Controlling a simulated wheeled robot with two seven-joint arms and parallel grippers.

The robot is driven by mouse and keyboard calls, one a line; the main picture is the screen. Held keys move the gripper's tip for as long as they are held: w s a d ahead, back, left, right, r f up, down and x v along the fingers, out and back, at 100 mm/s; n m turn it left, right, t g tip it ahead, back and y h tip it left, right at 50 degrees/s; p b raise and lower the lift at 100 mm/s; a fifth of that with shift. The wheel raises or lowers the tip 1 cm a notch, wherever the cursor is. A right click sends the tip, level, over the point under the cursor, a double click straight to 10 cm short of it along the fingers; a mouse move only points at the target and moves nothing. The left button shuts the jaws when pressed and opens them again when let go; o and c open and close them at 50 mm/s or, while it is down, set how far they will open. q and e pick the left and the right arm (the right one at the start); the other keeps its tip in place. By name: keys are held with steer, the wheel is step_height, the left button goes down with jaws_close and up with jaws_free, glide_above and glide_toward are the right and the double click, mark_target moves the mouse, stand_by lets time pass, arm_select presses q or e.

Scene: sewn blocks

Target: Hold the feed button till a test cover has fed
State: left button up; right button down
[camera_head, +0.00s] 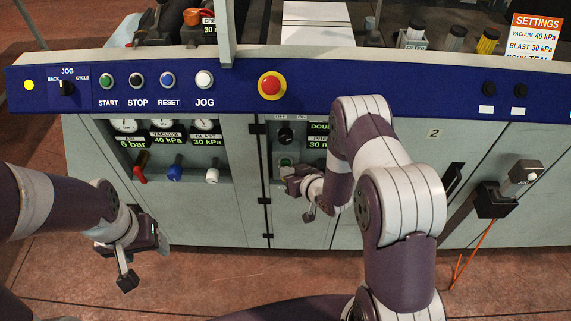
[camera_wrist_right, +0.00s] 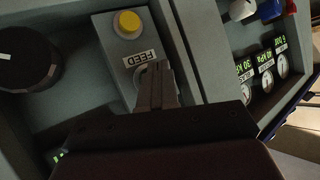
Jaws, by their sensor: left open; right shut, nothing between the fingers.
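The feed button box (camera_wrist_right: 112,55) is a grey box with an upside-down FEED label (camera_wrist_right: 139,59) in the right wrist view. A yellow button (camera_wrist_right: 127,21) sits at one end. A silver-ringed round part beyond the label is mostly hidden by my fingers. My right gripper (camera_wrist_right: 157,72) is shut and empty, its tips over that round part; I cannot tell whether they touch or press it. In the head view my right gripper (camera_head: 293,184) is in front of the recess in the cabinet. My left gripper (camera_head: 142,262) is open and empty, low in front of the cabinet. No test cover can be made out.
A blue panel (camera_head: 235,99) runs across, with START, STOP, RESET and JOG buttons and a red stop button (camera_head: 270,86). Gauges and coloured valve handles (camera_head: 174,170) sit in the left recess. A black knob (camera_wrist_right: 28,60) is near the feed box. A SETTINGS card (camera_head: 536,38) stands top right.

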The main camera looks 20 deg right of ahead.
steer(key=shift+w+d, duration=0.15)
steer(key=shift+w, duration=0.3)
stand_by(1.5)
stand_by(0.7)
steer(key=shift+s+a, duration=0.3)
steer(key=shift+s, duration=0.55)
steer(key=s, duration=0.2)
steer(key=s+a+p, duration=0.1)
steer(key=s, duration=0.2)
steer(key=shift+a, duration=0.2)
steer(key=shift+w, duration=0.1)
